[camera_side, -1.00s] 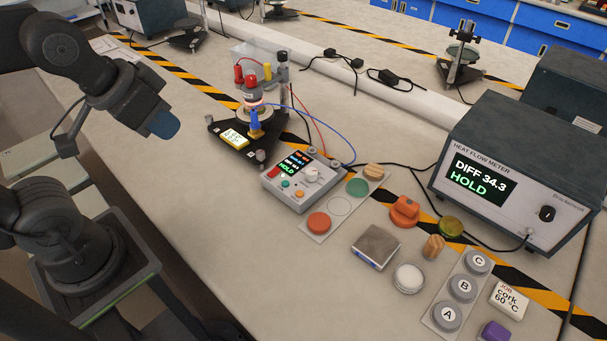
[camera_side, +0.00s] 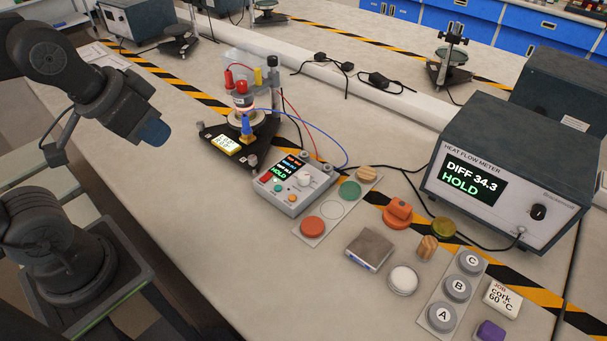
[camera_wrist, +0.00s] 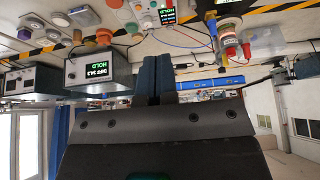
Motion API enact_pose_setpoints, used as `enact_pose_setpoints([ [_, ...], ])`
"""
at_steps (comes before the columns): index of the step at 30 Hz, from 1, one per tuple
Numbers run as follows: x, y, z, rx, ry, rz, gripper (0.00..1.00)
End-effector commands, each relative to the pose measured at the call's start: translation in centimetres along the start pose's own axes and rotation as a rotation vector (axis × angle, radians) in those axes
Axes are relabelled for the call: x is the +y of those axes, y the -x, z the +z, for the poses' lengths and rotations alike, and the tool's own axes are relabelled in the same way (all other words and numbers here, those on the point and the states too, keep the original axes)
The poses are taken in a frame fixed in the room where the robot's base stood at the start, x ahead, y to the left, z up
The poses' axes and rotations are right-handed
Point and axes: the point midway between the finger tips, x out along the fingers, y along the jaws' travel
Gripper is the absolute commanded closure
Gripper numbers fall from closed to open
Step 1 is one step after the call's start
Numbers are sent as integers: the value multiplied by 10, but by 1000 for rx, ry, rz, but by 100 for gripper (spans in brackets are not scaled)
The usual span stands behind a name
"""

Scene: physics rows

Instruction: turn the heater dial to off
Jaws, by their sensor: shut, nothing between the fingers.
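The small grey control box (camera_side: 286,201) sits mid-bench with a lit screen reading HOLD and several coloured buttons. A pale round dial (camera_side: 304,181) is on its top face, right of the screen; its pointer is too small to read. The box's screen (camera_wrist: 167,16) also shows in the wrist view, upside down at the top. My gripper (camera_side: 155,133) hangs over the left side of the bench, well left of the box and touching nothing. Its blue fingers (camera_wrist: 160,80) are shut together and empty in the wrist view.
Right of the box are sample discs, an orange knob-shaped piece (camera_side: 398,214), a metal block (camera_side: 370,247) and the heat flow meter (camera_side: 500,170), which has a black knob (camera_side: 538,212).

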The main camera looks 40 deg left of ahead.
Motion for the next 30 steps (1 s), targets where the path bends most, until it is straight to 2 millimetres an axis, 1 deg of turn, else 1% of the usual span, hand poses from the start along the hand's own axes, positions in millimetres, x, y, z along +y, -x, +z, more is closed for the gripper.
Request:
enact_pose_setpoints([
  [1, 0, 0, 0, 0, 0, 0, 97],
  [4, 0, 0, -4, -7, -13, 1, 88],
  [7, 2, -3, -18, -35, -61, 5, 78],
  [11, 6, -13, -50, -100, -181, 19, 66],
  [12, 8, -19, -62, -121, -225, 25, 62],
  [14, 12, -28, -79, -153, -293, 36, 56],
  [17, 18, -49, -105, -207, -404, 58, 46],
  [18, 20, -59, -115, -227, -449, 68, 44],
  [20, 25, -75, -129, -259, -515, 85, 44],
  [23, 33, -106, -148, -309, -624, 116, 44],
  [24, 36, -120, -155, -329, -668, 130, 44],
  [27, 45, -154, -168, -373, -771, 165, 44],
  [30, 52, -185, -175, -410, -855, 197, 44],
])
